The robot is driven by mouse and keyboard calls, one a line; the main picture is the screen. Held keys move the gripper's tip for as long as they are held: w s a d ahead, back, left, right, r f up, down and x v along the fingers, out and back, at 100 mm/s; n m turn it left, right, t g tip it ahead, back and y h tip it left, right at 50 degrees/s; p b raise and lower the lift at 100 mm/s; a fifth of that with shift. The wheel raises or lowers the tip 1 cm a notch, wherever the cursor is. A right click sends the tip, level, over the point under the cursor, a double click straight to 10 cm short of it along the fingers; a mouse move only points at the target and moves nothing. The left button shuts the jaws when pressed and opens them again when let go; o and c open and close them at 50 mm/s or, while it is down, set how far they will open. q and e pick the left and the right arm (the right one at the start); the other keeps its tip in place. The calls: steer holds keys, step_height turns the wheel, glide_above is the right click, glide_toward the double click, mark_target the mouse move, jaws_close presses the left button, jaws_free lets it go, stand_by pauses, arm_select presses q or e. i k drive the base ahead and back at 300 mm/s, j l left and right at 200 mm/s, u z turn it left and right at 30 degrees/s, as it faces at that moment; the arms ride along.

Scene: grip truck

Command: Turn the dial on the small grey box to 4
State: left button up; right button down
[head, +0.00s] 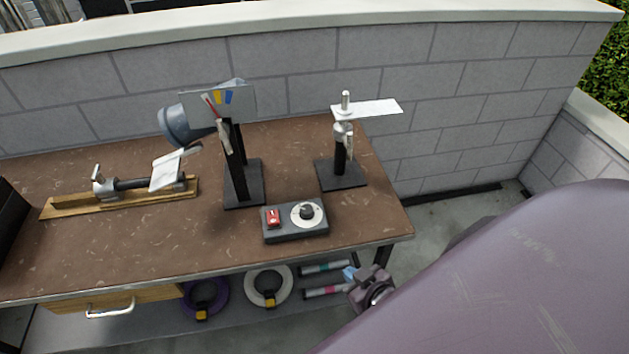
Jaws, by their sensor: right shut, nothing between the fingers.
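The small grey box (295,232) lies on the brown table near its front right edge. On its top are a red switch (273,218) at left and a round white dial plate with a dark knob (307,212) at right. The numbers on the dial are too small to read. My right gripper (352,274) is low at the right, in front of the table's front edge and below its top, apart from the box. It is shut and empty. My left gripper is not in view.
Behind the box stand a lamp-like device (190,122) on a black stand and a small stand with a white plate (366,109). A wooden clamp rig (120,195) lies at left. Tape rolls (269,286) sit on the shelf below. The brown table (150,245) is bare left of the box.

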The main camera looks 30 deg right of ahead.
mark_target(305, 212)
steer(key=k+l+z, duration=0.1)
steer(key=z, duration=0.6)
